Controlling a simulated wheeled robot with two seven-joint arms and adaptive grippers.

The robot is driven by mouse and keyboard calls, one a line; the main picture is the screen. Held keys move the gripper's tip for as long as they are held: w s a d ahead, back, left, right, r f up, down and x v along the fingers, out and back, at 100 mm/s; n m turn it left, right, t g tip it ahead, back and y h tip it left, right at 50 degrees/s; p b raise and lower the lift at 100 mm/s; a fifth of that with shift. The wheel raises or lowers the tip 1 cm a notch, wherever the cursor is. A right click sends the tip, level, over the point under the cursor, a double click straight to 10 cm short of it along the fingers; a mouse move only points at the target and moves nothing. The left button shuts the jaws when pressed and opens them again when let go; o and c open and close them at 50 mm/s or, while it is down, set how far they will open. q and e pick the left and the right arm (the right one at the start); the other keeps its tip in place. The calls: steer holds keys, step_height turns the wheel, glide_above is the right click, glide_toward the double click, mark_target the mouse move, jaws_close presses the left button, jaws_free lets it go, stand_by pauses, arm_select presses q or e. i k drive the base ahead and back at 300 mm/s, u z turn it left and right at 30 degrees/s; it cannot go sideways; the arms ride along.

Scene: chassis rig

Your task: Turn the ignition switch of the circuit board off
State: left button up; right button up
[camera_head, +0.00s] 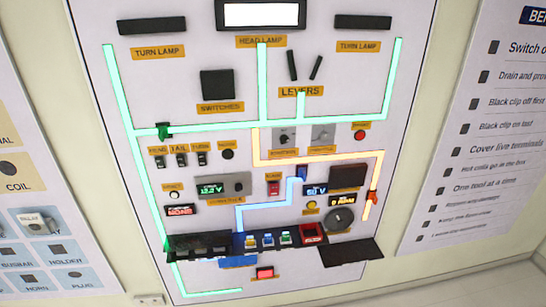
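The circuit board (215,30) is a tall white panel on the wall, tilted in view, with glowing green, orange and blue lines. A small grey switch plate (284,137) with a dark knob sits right of the middle, beside a second grey plate (323,134). Their orange labels are too small to read surely, so I cannot tell which is the ignition switch or its position. Neither of my grippers is in view.
A dark tray (200,246) and a dark shelf (350,252) jut from the lower board. Two dark levers (304,66) stand out higher up. A red clip (373,198) and a green clip (163,131) sit on the lines. Posters flank the board. The space before it looks clear.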

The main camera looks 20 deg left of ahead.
mark_target(284, 139)
steer(key=z, duration=0.05)
steer(key=k, duration=0.55)
steer(key=u, duration=1)
steer(key=i, duration=1.4)
steer(key=z, duration=0.8)
steer(key=i, duration=0.6)
steer(key=z, duration=0.65)
